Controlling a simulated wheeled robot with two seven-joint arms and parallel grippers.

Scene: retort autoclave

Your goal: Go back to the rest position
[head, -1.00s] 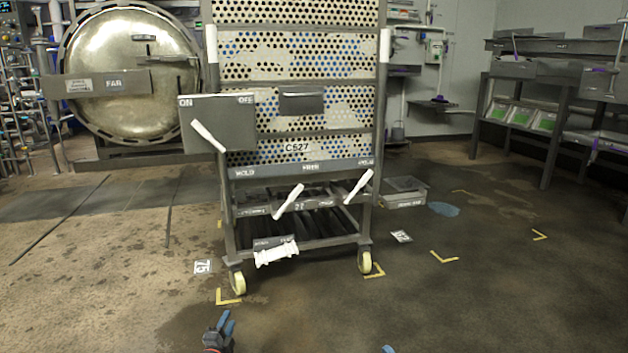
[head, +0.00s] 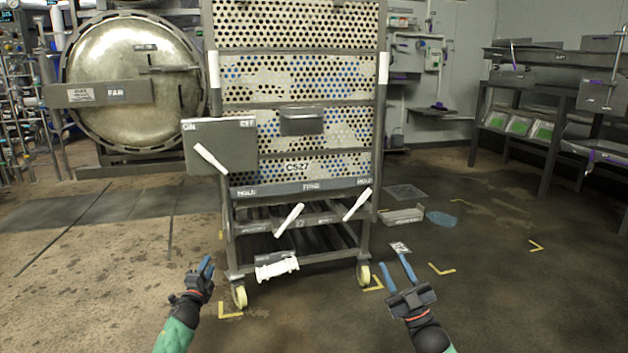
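The perforated cart (head: 305,188) stands upright ahead, between and beyond the two grippers. It carries an ON/OFF panel (head: 232,150) and white lever handles (head: 290,218).
A round retort door (head: 130,85) is at the back left. A dark rack (head: 550,130) with green-lined trays stands at the right. A low grey tray (head: 403,215) and a blue puddle (head: 442,219) lie right of the cart. Floor around the yellow corner marks (head: 230,311) is clear.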

